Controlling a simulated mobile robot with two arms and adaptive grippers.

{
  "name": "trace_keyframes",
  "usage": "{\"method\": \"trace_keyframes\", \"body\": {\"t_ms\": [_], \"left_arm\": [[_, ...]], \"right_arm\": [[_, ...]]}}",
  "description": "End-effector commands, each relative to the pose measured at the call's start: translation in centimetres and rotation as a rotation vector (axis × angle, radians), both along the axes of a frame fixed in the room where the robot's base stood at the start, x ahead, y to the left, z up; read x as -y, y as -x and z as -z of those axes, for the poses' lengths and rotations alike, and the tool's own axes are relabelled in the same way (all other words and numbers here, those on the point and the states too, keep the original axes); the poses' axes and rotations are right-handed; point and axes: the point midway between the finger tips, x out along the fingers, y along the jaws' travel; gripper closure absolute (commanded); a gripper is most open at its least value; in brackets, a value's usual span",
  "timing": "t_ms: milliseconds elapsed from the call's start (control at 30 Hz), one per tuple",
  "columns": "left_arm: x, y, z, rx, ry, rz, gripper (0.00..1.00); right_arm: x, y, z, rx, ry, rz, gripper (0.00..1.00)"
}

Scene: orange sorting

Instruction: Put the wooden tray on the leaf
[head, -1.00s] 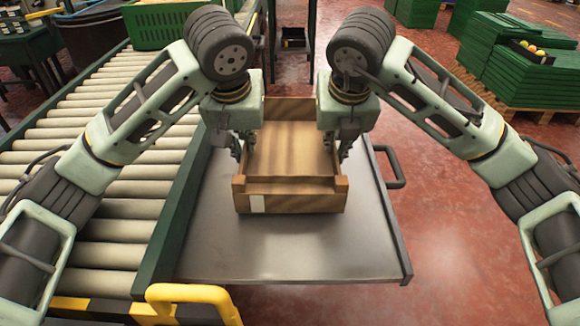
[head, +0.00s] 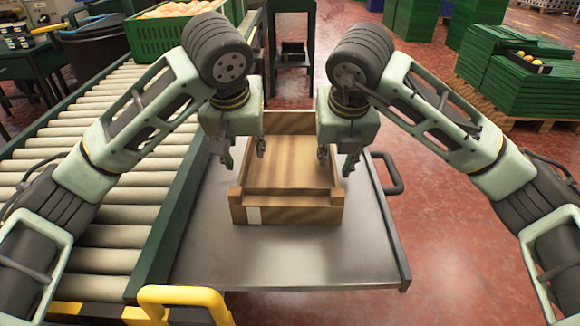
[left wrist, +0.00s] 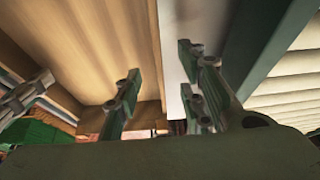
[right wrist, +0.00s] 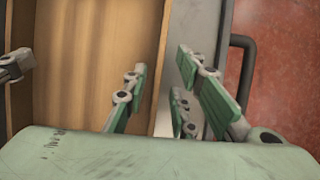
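The wooden tray (head: 292,215) is empty and sits upright on the grey metal leaf (head: 300,268). It also shows in the left wrist view (left wrist: 80,45) and the right wrist view (right wrist: 90,65). My left gripper (head: 243,152) is open at the tray's left wall, with one finger over the inside and one outside. My right gripper (head: 335,160) is open in the same way at the right wall. In both wrist views the fingers stand apart on either side of the wall, with gaps to it.
A roller conveyor (head: 105,200) runs along the leaf's left side, with a green rail between. A green crate of oranges (head: 150,38) stands at its far end. A black handle (head: 390,175) sticks out at the leaf's right. The leaf's front part is clear.

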Motion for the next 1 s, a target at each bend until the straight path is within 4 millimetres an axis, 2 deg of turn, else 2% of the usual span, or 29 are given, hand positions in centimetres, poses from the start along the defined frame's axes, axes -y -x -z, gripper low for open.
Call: {"method": "trace_keyframes", "body": {"t_ms": [33,200,533,767,1000], "left_arm": [[0.2,0.5,2.7,-0.038,-0.002,0.006,0.56],[0.3,0.5,2.7,-0.038,-0.002,0.006,0.44],[0.3,0.6,2.4,-0.037,-0.001,0.008,0.44],[0.5,1.6,-0.1,-0.023,-0.005,0.008,0.44],[0.6,3.0,-4.5,0.0,-0.011,0.004,0.44]], "right_arm": [[0.0,0.0,0.7,0.001,-0.001,0.0,0.75],[0.0,0.0,0.7,0.001,-0.001,0.0,0.75],[-0.1,0.0,0.7,0.002,-0.001,0.0,0.75],[-0.1,0.0,0.6,0.001,-0.001,0.0,0.75],[-0.1,0.0,0.7,-0.003,0.0,0.0,0.75]]}}
